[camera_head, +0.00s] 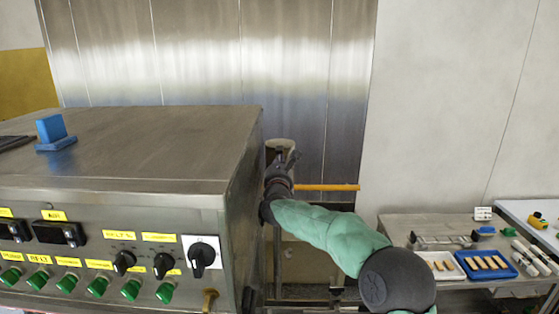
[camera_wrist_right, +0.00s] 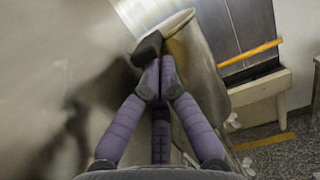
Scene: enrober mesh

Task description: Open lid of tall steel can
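The tall steel can (camera_wrist_right: 205,85) stands close beside the machine in the right wrist view, its pale rim (camera_wrist_right: 180,22) at the top. In the head view only its pale top (camera_head: 282,144) shows past the machine's corner; the rest is mostly hidden. My right gripper (camera_head: 284,160) is at the can's top in the head view. In the wrist view the right gripper's (camera_wrist_right: 159,82) purple fingers converge with their dark tips close together, overlapping the can's near edge. I cannot tell whether the lid is between them. My left gripper is not in view.
The steel machine (camera_head: 130,150) with knobs and green buttons stands just left of my right arm. A yellow bar (camera_head: 326,187) runs right of the can. A side table (camera_head: 400,222) at right holds a blue tray (camera_head: 465,272) and a white tray (camera_head: 430,257).

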